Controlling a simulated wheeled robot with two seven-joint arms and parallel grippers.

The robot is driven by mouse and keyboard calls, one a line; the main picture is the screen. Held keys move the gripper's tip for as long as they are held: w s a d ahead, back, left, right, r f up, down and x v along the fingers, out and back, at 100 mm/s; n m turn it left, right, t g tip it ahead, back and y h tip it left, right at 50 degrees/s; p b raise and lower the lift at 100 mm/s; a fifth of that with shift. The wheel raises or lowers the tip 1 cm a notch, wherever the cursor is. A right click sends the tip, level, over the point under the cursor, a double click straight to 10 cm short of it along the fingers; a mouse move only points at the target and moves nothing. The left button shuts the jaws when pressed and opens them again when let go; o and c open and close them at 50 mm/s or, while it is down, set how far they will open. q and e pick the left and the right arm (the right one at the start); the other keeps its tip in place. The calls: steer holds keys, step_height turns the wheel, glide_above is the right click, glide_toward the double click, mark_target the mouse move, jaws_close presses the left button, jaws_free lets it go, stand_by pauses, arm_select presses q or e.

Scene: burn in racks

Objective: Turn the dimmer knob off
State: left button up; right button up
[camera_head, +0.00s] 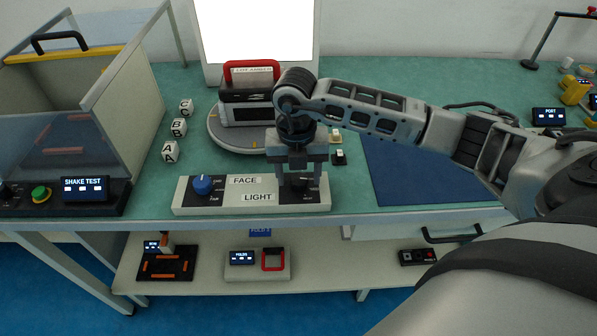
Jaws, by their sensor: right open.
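A light control panel (250,207) with the labels FACE and LIGHT lies along the front edge of the green bench. A blue knob (203,184) stands at its left end. A dark knob (306,183) is at its right end, partly hidden by my right gripper. No label calls either knob a dimmer. My right gripper (300,182) points down over the dark knob, with its open fingers on either side of it. I cannot tell whether the fingers touch the knob. The knob's setting is hard to read. My left gripper is out of view.
A round turntable (222,135) bearing a red-handled device (250,95) stands behind the panel. Lettered cubes (178,128) and a SHAKE TEST box (85,188) are to the left. A blue mat (420,170) lies under my right arm. A bright screen is behind.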

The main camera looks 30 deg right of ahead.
steer(key=shift+f, duration=0.2)
steer(key=c, duration=1)
